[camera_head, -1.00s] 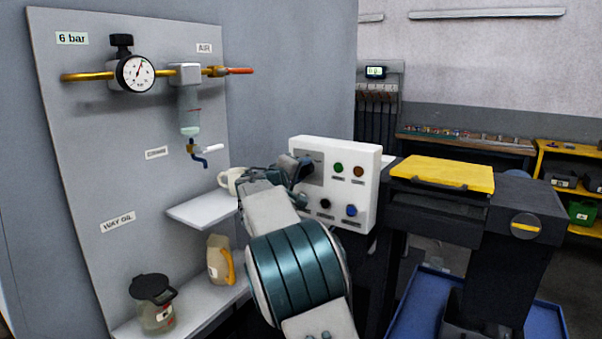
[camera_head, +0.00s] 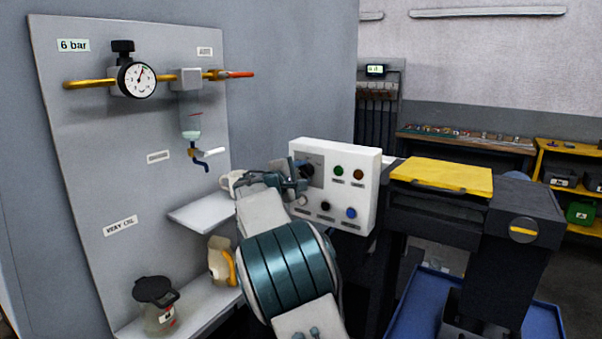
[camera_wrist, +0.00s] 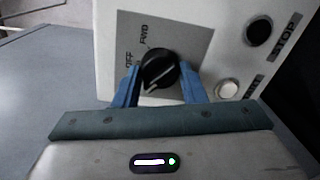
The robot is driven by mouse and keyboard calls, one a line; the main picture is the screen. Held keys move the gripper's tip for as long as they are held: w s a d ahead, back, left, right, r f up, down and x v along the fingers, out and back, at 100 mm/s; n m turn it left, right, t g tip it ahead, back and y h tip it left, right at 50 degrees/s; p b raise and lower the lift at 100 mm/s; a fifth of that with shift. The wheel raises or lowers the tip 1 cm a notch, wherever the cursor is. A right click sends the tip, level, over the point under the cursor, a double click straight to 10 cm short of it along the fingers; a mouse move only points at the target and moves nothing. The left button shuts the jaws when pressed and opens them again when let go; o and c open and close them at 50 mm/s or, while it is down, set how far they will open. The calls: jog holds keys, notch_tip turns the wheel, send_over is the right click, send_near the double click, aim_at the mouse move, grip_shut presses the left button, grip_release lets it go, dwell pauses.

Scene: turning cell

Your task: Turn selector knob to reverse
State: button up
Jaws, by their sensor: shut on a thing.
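The selector knob (camera_wrist: 160,70) is black and round, with a white pointer mark at its lower left in the wrist view. It sits on a grey plate (camera_wrist: 190,42) with the labels FWD and OFF visible; any label below is hidden. My gripper (camera_wrist: 159,74) has its blue fingers on either side of the knob and is shut on it. In the head view my gripper (camera_head: 298,181) is at the left part of the white control box (camera_head: 345,150). The knob shows there only as a dark shape (camera_head: 306,168).
The box also carries a green button (camera_head: 339,170), a brown one (camera_head: 358,174), a black one (camera_head: 325,205) and a blue one (camera_head: 351,212). A yellow-topped machine (camera_head: 440,176) is to the right.

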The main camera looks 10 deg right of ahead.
jog(key=shift+r, duration=0.1)
dwell(0.3)
jog(key=o, duration=1)
jog(key=shift+a, duration=0.1)
jog(key=shift+c, duration=0.2)
jog(key=f+b+v, duration=0.1)
jog(key=b+v, duration=0.1)
jog(key=v, duration=1.1)
jog(key=shift+s+a+r+b, duration=0.2)
jog(key=shift+s+r+b, duration=0.15)
jog(key=shift+r, duration=0.15)
